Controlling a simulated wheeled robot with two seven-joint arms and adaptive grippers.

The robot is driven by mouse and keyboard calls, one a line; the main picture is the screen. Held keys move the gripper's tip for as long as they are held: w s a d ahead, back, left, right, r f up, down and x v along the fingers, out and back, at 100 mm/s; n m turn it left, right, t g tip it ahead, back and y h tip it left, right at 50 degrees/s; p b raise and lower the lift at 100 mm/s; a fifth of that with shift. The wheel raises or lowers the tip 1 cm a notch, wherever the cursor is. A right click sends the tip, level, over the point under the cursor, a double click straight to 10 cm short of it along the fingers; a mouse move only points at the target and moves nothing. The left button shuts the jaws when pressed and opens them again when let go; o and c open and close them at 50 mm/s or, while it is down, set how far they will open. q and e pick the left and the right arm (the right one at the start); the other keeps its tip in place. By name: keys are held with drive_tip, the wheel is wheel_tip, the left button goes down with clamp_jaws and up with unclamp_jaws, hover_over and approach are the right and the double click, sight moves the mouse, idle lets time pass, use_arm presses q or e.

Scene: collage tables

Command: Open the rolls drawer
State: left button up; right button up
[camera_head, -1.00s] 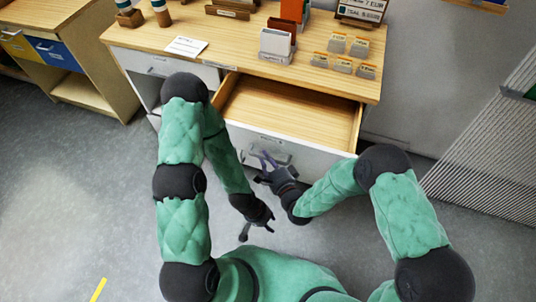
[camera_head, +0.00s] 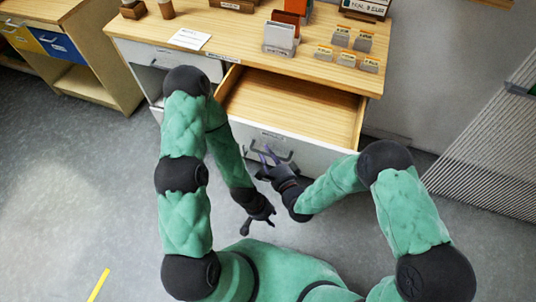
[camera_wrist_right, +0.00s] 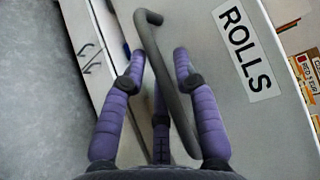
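The rolls drawer (camera_head: 290,108) is pulled well out of the wooden-topped desk, and its empty wooden inside shows. Its grey front (camera_wrist_right: 225,75) carries a white ROLLS label (camera_wrist_right: 242,47) in the right wrist view. The dark bar handle (camera_wrist_right: 158,55) runs between the spread purple fingers of my right gripper (camera_wrist_right: 159,62), with gaps visible beside it. In the head view my right gripper (camera_head: 269,156) is at the drawer front by the handle. My left gripper (camera_head: 258,226) is open and empty, below and left of the right one, clear of the drawer.
The desk top (camera_head: 225,40) holds a white card (camera_head: 190,39), a card holder (camera_head: 281,38) and several small labelled blocks (camera_head: 341,37). A second cabinet (camera_head: 100,50) stands at the left. A ribbed grey panel (camera_head: 490,150) is at the right. Floor is free at the left.

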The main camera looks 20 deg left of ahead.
drive_tip(key=v, duration=1.1)
drive_tip(key=shift+s+d, duration=0.25)
drive_tip(key=shift+s, duration=0.1)
drive_tip(key=w+d+f+n+g+h, duration=0.2)
drive_tip(key=d+f+n+g+h, duration=0.3)
drive_tip(key=d+f, duration=0.6)
drive_tip(key=s+d+f+n+g+h, duration=0.1)
drive_tip(key=s+d+f+g, duration=0.2)
drive_tip(key=s, duration=0.1)
drive_tip(key=s+d+f+n+g+h, duration=0.1)
drive_tip(key=s+d+f+n+g, duration=0.1)
drive_tip(key=s, duration=0.3)
drive_tip(key=shift+s+d+f+n+g, duration=0.35)
drive_tip(key=shift+d+f+g, duration=0.1)
drive_tip(key=shift+f+g, duration=0.3)
